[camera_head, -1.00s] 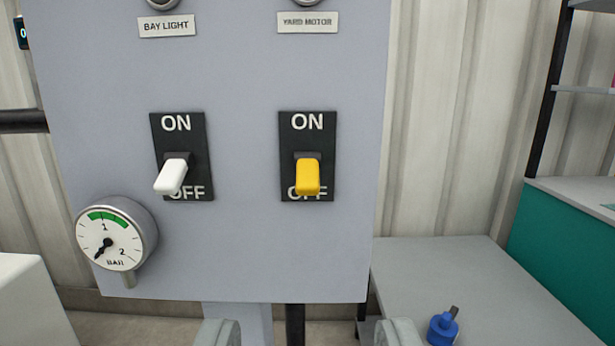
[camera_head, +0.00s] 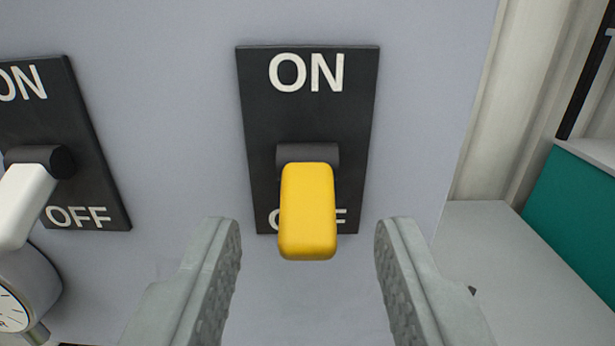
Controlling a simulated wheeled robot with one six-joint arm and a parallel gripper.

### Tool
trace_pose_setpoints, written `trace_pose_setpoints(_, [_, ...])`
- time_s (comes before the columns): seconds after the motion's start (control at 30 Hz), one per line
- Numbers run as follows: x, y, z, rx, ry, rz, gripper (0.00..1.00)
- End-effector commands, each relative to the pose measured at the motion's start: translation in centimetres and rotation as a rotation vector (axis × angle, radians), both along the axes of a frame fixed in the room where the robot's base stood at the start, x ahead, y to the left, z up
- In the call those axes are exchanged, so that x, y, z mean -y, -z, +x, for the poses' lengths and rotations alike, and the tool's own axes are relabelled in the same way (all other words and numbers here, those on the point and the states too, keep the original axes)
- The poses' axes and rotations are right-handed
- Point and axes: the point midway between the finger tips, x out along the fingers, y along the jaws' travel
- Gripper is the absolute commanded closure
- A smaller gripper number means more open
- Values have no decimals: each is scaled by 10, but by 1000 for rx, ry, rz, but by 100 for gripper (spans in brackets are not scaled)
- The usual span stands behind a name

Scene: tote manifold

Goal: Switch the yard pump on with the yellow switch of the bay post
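The yellow switch (camera_head: 307,212) sits on a black plate (camera_head: 308,110) marked ON at the top and OFF at the bottom. Its lever points down and outward, over the OFF lettering. The plate is on the grey panel of the bay post (camera_head: 190,120). My gripper (camera_head: 308,240) is open, with one finger on each side of the yellow lever and a gap on both sides. It holds nothing. The label above the switch, the pump and any lamp are out of view now.
A white switch (camera_head: 25,200) on its own ON/OFF plate is at the left, its lever also down. A round gauge (camera_head: 22,290) is below it, partly cut off. A grey table top (camera_head: 510,260) and a teal panel (camera_head: 580,220) are at the right, behind the panel.

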Motion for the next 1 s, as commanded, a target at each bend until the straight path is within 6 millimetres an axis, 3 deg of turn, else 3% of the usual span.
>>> trace_pose_setpoints(0.2, [0,0,15,0,0,0,60])
trace_pose_setpoints(0.53, [0,0,17,1,0,0,60])
trace_pose_setpoints(0.73, [0,0,17,1,0,0,97])
trace_pose_setpoints(1.0, [0,-1,17,-10,0,0,100])
